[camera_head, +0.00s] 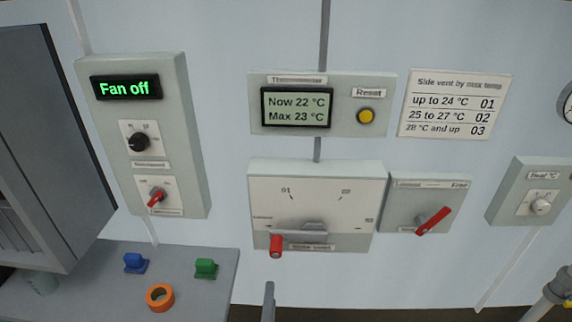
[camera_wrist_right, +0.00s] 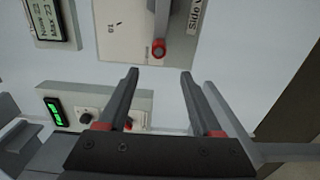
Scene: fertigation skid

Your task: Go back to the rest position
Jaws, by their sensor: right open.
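My right gripper (camera_wrist_right: 159,76) is open and empty in the right wrist view, its two dark fingers apart. The red-ended handle (camera_wrist_right: 158,48) of the side vent panel lies beyond the fingertips, with a visible gap. In the head view, only a grey finger-like part of my right gripper (camera_head: 268,301) shows at the bottom edge, below the side vent panel (camera_head: 345,190). The red handle end (camera_head: 276,245) hangs at that panel's lower left. My left gripper is not in view.
On the wall are a "Fan off" box (camera_head: 187,120), a thermometer box (camera_head: 348,92) reading now 22, max 23, a red-levered panel (camera_head: 433,219), a vent chart (camera_head: 456,103) and a heat box (camera_head: 513,190). A grey shelf (camera_head: 205,295) holds blue, green and orange parts beside a dark cabinet (camera_head: 70,140).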

